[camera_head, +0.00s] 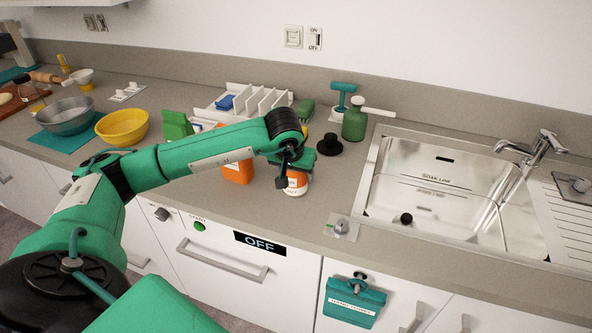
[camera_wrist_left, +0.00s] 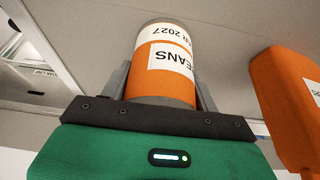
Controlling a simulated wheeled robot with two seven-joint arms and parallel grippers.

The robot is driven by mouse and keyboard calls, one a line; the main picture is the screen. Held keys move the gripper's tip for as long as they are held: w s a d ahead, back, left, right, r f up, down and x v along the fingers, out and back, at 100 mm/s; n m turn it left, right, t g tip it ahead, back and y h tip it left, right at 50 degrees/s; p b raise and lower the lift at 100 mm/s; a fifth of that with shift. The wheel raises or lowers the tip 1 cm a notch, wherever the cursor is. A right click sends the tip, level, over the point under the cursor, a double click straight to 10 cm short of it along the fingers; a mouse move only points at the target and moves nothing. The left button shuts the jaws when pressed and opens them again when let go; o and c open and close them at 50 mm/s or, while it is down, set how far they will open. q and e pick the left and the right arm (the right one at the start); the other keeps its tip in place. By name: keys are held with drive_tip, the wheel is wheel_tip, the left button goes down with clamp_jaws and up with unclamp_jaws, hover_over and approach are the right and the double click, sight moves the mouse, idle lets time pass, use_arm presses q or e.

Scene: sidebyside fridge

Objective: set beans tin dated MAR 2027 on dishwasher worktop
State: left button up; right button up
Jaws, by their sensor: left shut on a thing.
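The orange beans tin (camera_head: 297,184) is at the worktop (camera_head: 265,200) above the dishwasher (camera_head: 235,262). In the left wrist view the tin (camera_wrist_left: 163,80) shows upside-down text, "BEANS" and a date ending in "R 2027"; the start of the date is cut by the curve. My left gripper (camera_head: 293,172) is shut on the tin, with one finger on each side of it. I cannot tell whether the tin's base touches the worktop. My right gripper is not in view.
An orange box (camera_head: 238,171) stands close left of the tin, also in the wrist view (camera_wrist_left: 288,95). A black round knob-like thing (camera_head: 329,145), a green bottle (camera_head: 354,122) and a white rack (camera_head: 258,100) are behind. The sink (camera_head: 432,190) is right.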

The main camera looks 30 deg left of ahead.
use_arm(q)
drive_tip(key=shift+r, duration=0.1)
drive_tip(key=o, duration=1)
drive_tip(key=shift+c, duration=0.2)
drive_tip(key=o, duration=0.3)
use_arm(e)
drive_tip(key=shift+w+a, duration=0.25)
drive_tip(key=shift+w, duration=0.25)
